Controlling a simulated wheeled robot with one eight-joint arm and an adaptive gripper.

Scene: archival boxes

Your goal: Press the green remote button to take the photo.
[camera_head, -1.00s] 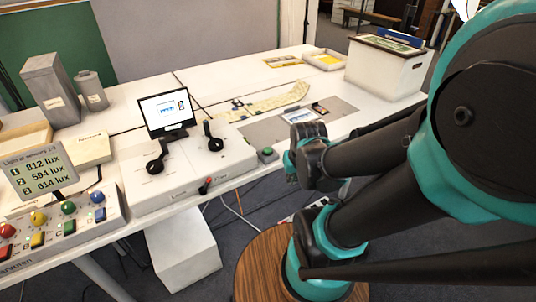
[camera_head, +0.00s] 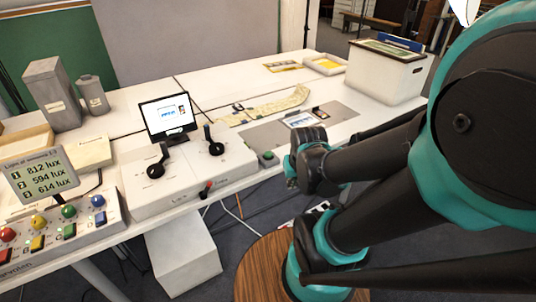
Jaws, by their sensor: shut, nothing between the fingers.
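The green remote button (camera_head: 267,155) sits on a small dark box at the front edge of the white table, just right of the white lever console (camera_head: 185,180). My gripper (camera_head: 290,181) is shut and empty. It appears just right of and below the button in the picture, in front of the table edge, with a gap between them. My wrist hides part of the fingers. A small monitor (camera_head: 168,116) behind the console shows a document-like picture. A photo-like sheet (camera_head: 300,119) lies on the grey mat (camera_head: 262,134).
A light panel (camera_head: 65,235) with several coloured buttons, including other green ones, stands at the left. A white archival box (camera_head: 385,75) stands at the back right. A wooden round stool (camera_head: 262,270) is below.

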